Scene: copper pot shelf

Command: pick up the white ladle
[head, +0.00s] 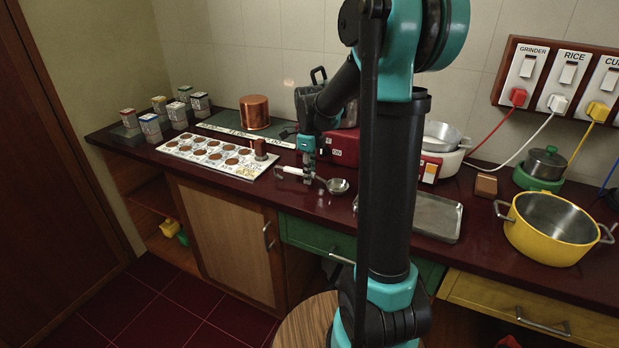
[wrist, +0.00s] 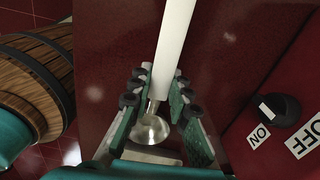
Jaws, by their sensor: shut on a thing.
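The white ladle has a white handle and a round metal bowl (head: 338,186). In the head view it is at the front part of the dark red counter, handle to the left and bowl to the right. My gripper (head: 309,174) comes down over it from above and is shut on it. In the wrist view the white handle (wrist: 173,48) runs up from between the fingers of my gripper (wrist: 160,92), with the bowl low between the pads. I cannot tell whether the ladle touches the counter.
A white tray of copper-coloured discs (head: 215,155) lies left of the ladle, with a copper cylinder (head: 260,150) at its right end. A metal tray (head: 437,218) and a yellow pot (head: 552,230) are to the right. A red appliance (head: 343,147) stands behind.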

